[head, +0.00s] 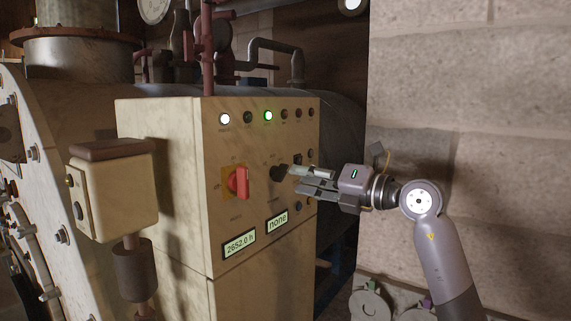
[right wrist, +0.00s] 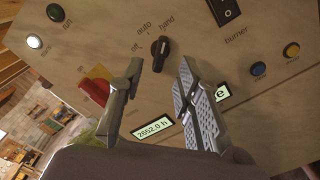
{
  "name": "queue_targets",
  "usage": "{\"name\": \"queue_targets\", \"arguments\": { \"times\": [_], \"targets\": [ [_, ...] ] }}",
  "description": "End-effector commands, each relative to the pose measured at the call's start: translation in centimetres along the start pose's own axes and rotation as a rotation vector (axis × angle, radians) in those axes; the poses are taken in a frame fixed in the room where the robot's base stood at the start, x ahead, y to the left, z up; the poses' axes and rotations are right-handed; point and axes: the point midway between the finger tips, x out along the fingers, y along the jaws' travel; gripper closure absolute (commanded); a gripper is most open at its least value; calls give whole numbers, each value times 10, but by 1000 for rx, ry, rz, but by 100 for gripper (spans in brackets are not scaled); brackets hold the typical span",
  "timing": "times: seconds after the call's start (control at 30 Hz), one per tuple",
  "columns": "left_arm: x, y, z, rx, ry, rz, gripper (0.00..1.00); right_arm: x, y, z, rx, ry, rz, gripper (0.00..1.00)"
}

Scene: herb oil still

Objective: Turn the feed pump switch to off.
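The feed pump switch is a black rotary knob (head: 279,173) on the cream control cabinet's front. In the right wrist view the knob (right wrist: 159,52) sits below the printed words off, auto and hand. Its pale mark appears to point toward hand. My right gripper (head: 299,179) is close in front of the knob, coming from the right. In the right wrist view its two fingers (right wrist: 160,75) are spread apart with nothing between them; the knob lies just beyond the tips. Contact is not visible. My left gripper is not in view.
A red main switch (head: 238,182) on a yellow plate is left of the knob. Indicator lamps (head: 268,115) run above, and displays (head: 239,244) sit below. A black burner rocker (right wrist: 224,10) is near the knob. A brick wall (head: 470,130) stands right.

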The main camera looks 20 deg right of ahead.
Motion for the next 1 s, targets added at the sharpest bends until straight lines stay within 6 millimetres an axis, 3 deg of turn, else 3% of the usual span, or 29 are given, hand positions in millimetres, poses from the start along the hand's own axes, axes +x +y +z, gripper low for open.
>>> {"name": "queue_targets", "arguments": {
  "times": [0.1, 0.33, 0.7, 1.0],
  "targets": [
    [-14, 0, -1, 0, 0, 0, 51, 23, 4, 2, 4, 2, 2, 69],
    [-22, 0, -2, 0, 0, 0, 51, 49, 1, 1, 2, 0, 1, 69],
    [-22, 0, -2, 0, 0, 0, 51, 53, 0, 0, -1, -1, 0, 69],
    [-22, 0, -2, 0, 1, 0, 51, 53, 0, 0, 0, 0, 0, 89]
  ]
}}
